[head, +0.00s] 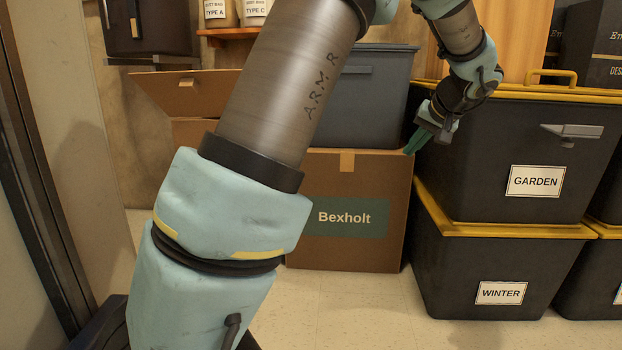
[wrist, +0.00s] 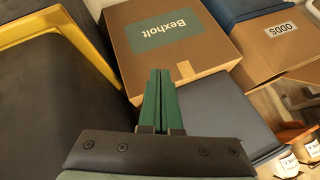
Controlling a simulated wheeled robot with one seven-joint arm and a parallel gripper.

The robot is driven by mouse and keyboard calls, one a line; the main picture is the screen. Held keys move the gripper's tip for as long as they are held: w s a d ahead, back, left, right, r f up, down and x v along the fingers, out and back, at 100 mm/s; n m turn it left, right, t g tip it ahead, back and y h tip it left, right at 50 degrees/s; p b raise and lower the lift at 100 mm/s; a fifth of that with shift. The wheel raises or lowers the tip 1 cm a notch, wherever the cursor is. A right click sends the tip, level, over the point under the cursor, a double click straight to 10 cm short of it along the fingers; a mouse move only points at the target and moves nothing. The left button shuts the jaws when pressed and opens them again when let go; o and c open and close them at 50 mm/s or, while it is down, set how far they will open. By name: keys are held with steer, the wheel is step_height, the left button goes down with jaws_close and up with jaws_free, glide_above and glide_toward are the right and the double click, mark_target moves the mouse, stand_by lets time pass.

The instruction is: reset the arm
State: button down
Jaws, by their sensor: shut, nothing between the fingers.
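My gripper (head: 416,140) hangs at the upper right of the head view, pointing down and to the left. It is in front of the Bexholt box and beside the left side of the GARDEN bin. In the wrist view my gripper (wrist: 161,85) shows its two green fingers pressed together with nothing between them. My arm is bent, with its large lower links filling the left and middle of the head view.
The cardboard Bexholt box (head: 295,243) stands on the floor with a grey bin (head: 385,95) on top. The black GARDEN bin (head: 475,165) sits on the WINTER bin (head: 450,285) at right. An open carton (wrist: 303,57) marked ODDS shows in the wrist view. Floor (head: 340,310) in front is clear.

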steer(key=s+a+f+g+p, duration=0.1)
steer(key=s+a+g+p, duration=0.15)
steer(key=a, duration=0.65)
steer(key=s+a+f+g+p, duration=0.1)
steer(key=s+a+g+p, duration=0.15)
steer(key=a, duration=0.65)
steer(key=s+a+f+n+g+h+p, duration=0.1)
steer(key=s+a+n+h+p, duration=0.35)
steer(key=s+a, duration=1)
step_height(320, 180, up, 37)
steer(key=d+m+y+p, duration=0.1)
steer(key=p, duration=3.8)
steer(key=shift+y, duration=0.35)
